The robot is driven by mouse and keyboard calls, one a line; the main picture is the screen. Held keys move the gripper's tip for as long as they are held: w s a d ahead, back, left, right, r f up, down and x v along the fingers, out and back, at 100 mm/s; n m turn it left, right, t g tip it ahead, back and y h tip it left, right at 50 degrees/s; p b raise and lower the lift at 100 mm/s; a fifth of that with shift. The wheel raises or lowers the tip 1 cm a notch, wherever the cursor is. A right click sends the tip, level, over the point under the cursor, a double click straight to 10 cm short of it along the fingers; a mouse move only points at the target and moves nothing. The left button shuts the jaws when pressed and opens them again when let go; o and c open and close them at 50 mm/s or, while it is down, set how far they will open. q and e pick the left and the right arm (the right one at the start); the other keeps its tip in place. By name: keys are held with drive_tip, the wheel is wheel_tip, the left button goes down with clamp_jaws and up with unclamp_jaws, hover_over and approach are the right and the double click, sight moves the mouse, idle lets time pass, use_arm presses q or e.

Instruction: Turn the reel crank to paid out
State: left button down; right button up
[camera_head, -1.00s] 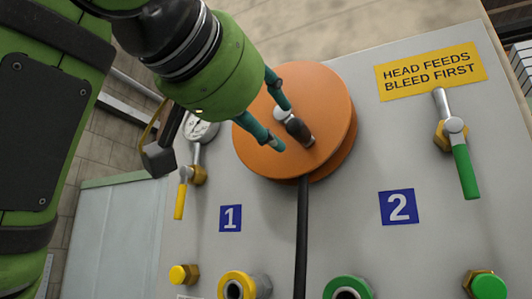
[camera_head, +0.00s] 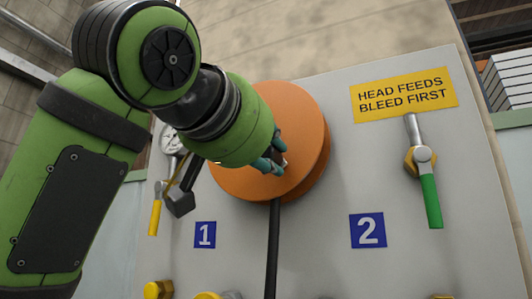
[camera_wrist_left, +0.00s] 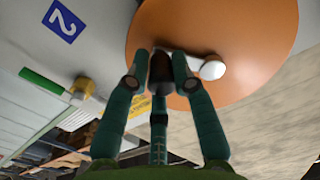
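The orange reel (camera_head: 300,120) is mounted on the grey panel, partly covered by my left arm in the head view. It also shows in the left wrist view (camera_wrist_left: 232,30). The crank's dark handle (camera_wrist_left: 160,72) sits between my left gripper's fingers (camera_wrist_left: 161,66), and the fingers appear closed against both its sides. The crank's pale hub end (camera_wrist_left: 212,68) is just right of them. In the head view my left gripper (camera_head: 274,157) is at the reel's face and hides most of the crank. My right gripper is not in view.
A black hose or cable (camera_head: 273,245) hangs below the reel. A green-handled valve (camera_head: 431,200) is to the right under a yellow sign (camera_head: 404,95).

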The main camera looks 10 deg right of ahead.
use_arm(q)
drive_tip(key=shift+s+d+r+n, duration=0.2)
drive_tip(key=shift+d+r+n, duration=0.1)
drive_tip(key=shift+n, duration=0.5)
drive_tip(key=shift+s+d+r+n, duration=0.2)
drive_tip(key=shift+r+n, duration=0.1)
drive_tip(key=shift+n, duration=0.5)
drive_tip(key=shift+s+d+r+n+p, duration=0.2)
drive_tip(key=shift+r+n, duration=0.3)
drive_tip(key=shift+n, duration=0.45)
drive_tip(key=shift+s+d+r+n+p, duration=0.2)
drive_tip(key=shift+r+n, duration=0.25)
drive_tip(key=shift+n, duration=0.5)
drive_tip(key=shift+w, duration=0.15)
drive_tip(key=c, duration=1.1)
unclamp_jaws()
drive_tip(key=shift+o, duration=0.2)
drive_tip(key=shift+s, duration=0.2)
drive_tip(key=v, duration=1.2)
drive_tip(key=shift+r, duration=0.1)
